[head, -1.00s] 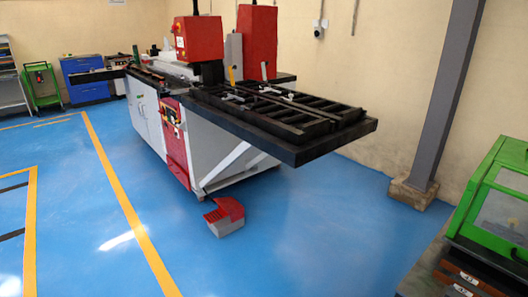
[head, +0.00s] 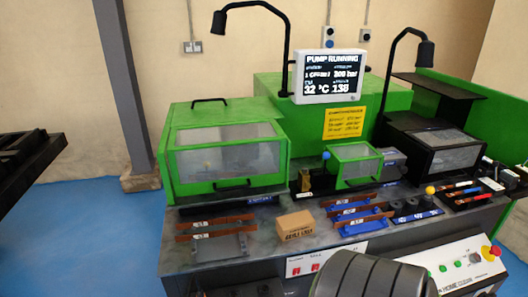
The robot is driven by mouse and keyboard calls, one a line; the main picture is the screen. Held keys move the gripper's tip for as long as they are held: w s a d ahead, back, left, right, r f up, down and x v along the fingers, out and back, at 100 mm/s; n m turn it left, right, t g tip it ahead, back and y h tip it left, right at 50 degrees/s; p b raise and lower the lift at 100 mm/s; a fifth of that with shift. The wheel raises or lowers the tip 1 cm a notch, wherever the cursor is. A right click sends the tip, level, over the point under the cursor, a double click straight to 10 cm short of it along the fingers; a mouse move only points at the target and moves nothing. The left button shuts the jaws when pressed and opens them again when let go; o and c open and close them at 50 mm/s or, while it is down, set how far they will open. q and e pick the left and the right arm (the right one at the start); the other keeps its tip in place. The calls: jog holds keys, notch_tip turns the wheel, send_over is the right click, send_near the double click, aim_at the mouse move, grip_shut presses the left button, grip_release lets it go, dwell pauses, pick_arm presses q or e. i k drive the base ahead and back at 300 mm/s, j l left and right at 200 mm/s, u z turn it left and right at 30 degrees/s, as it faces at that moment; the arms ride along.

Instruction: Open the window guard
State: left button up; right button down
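A large green guard with a clear window (head: 228,158) stands at the left of the green machine, and it looks closed. A black handle (head: 232,185) is on its lower front edge, and another black handle (head: 209,101) is on top behind it. A smaller green-framed window cover (head: 356,166) is in the middle, with a blue-knobbed lever beside it. A black-framed window cover (head: 440,150) is at the right. I cannot tell from the view whether the task's name covers more than the large one.
On the bench (head: 180,257) are copper bars on racks (head: 216,228), a cardboard box (head: 296,225) and blue holders with bars. A screen (head: 329,76) reads "PUMP RUNNING". Two black lamps arch above. A control panel (head: 460,262) is front right. A grey pillar (head: 125,80) stands left.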

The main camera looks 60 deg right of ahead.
aim_at(230, 184)
jog(key=z, duration=1.75)
